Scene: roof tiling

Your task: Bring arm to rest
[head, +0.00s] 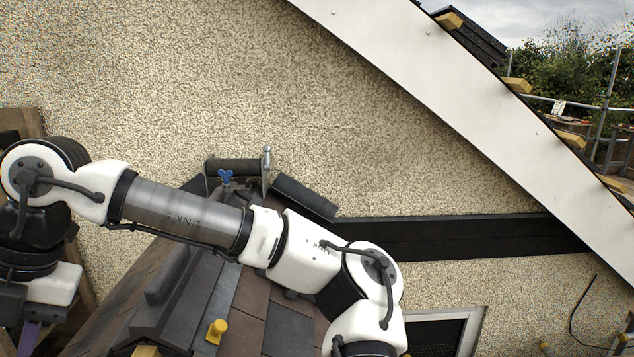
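My arm reaches from the left edge across the lower middle of the head view. Its far end bends down and leaves the picture at the bottom. My gripper is not in view, so whether it is open or holds anything is hidden. Below and behind the arm is a small tiled roof with brown and grey tiles (247,306). A dark ridge piece (165,270) runs along it at the left. A yellow knob (216,331) stands on the tiles.
A pebbledash wall (215,75) fills the back. A black horizontal board (470,237) crosses the wall at right. A white sloping board (460,95) runs down to the right. A window (440,335) is below.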

